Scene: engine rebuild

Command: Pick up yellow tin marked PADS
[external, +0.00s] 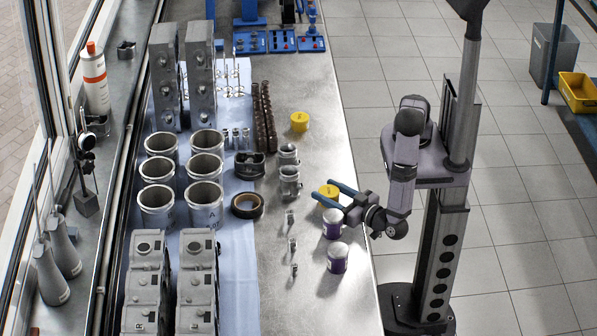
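Two yellow tins are on the metal bench. One yellow tin (299,122) stands clear, farther back near the bench's right edge. The other yellow tin (329,191) is nearer, at my gripper (323,190). The lettering on both is too small to read, so I cannot tell which is marked PADS. My gripper reaches in from the right, its two blue fingers spread apart. The nearer tin shows between and partly behind the fingers. I cannot tell whether the fingers touch it or are above it.
Two purple tins (337,258) with pale lids stand just in front of my gripper, one very close (332,224). Small metal parts (292,245), cylinders (205,206) and a dark ring (247,205) lie left. Blue trays (282,41) are at the back.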

